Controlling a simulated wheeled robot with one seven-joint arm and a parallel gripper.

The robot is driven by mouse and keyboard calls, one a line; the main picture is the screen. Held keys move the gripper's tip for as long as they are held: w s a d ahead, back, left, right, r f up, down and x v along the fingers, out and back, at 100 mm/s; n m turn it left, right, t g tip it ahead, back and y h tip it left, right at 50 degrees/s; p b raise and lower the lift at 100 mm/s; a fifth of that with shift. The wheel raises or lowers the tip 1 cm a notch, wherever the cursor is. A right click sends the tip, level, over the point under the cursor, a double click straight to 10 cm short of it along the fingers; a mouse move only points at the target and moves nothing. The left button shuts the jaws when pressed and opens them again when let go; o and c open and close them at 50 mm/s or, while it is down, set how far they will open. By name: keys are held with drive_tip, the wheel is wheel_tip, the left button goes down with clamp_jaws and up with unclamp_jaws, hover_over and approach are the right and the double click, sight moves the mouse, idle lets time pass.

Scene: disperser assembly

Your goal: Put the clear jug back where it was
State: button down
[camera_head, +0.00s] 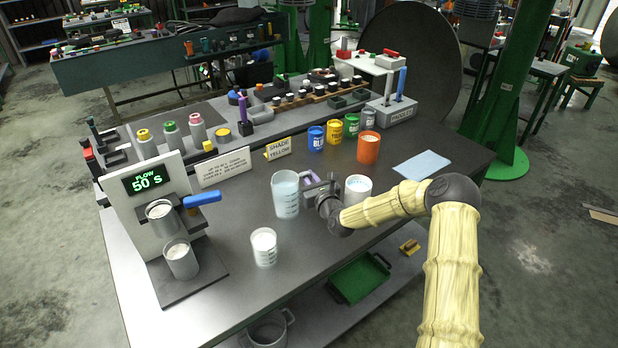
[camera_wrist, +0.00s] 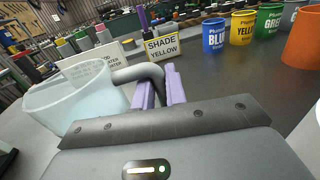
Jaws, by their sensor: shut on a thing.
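The clear jug (camera_head: 285,196) is a pale, see-through, marked vessel near the middle of the grey bench (camera_head: 330,265). My gripper (camera_head: 314,183) is on its right side, shut on its handle. In the wrist view the purple fingers (camera_wrist: 160,92) close around the grey handle, and the jug (camera_wrist: 75,100) is on the left. The jug looks upright in the head view. I cannot tell whether its base touches the bench.
A beaker with white contents (camera_head: 264,247) stands in front of the jug. A white-filled cup (camera_head: 357,187) is close beside my wrist, with an orange cup (camera_head: 369,148) behind. The flow dispenser (camera_head: 150,200) is left; the SHADE YELLOW sign (camera_head: 278,149) is behind. A blue cloth (camera_head: 422,165) lies right.

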drive_tip(key=c, duration=1.4)
unclamp_jaws()
drive_tip(key=shift+c, duration=0.2)
drive_tip(key=shift+s+d, duration=0.1)
drive_tip(key=b+v, duration=0.1)
drive_tip(key=v, duration=1)
drive_tip(key=shift+s+d+r, duration=0.1)
drive_tip(key=shift+s+d, duration=0.05)
drive_tip(key=shift+s, duration=0.25)
